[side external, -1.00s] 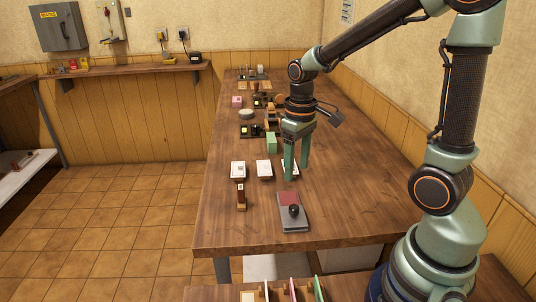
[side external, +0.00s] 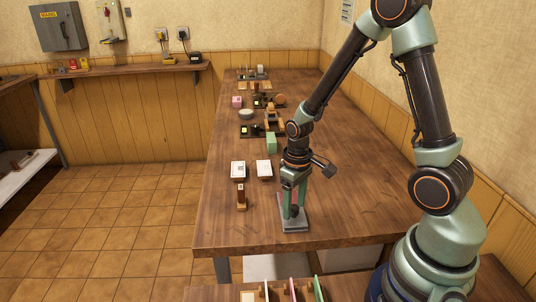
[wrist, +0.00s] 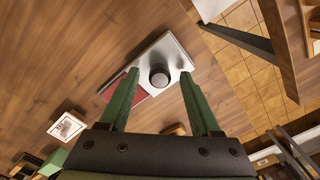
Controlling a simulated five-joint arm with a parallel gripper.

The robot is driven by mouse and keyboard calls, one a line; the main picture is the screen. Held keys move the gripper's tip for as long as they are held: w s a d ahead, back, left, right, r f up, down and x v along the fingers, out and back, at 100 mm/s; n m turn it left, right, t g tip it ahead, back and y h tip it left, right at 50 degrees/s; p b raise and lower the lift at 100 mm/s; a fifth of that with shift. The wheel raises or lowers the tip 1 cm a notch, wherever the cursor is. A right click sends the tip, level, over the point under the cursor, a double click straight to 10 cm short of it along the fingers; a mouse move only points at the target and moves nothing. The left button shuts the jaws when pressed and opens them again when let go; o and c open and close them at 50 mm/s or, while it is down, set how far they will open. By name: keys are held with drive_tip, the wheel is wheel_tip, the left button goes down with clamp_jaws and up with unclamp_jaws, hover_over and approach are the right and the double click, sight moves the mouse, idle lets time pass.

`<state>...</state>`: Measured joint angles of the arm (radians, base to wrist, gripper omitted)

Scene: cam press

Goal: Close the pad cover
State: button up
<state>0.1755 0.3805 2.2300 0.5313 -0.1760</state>
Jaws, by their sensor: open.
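The pad is a flat grey case (side external: 294,227) near the front of the long table. In the wrist view its silver cover (wrist: 168,53) carries a round dark knob (wrist: 159,77), and part of the red ink pad (wrist: 125,87) shows beside the cover. My gripper (wrist: 159,74) is open, pointing down over the case, one green finger on each side of the knob. In the side view my gripper (side external: 294,209) hides much of the pad and knob. I cannot tell whether the fingers touch the knob.
A small wooden stamp (side external: 241,198) stands left of the pad. Two blocks with white tops (side external: 238,170) (side external: 264,168) and a green block (side external: 271,142) are farther back. Several small items stand toward the far end. The table right of the pad is clear.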

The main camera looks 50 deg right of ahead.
drive_tip(key=shift+f, duration=0.1)
clamp_jaws()
idle(1.4)
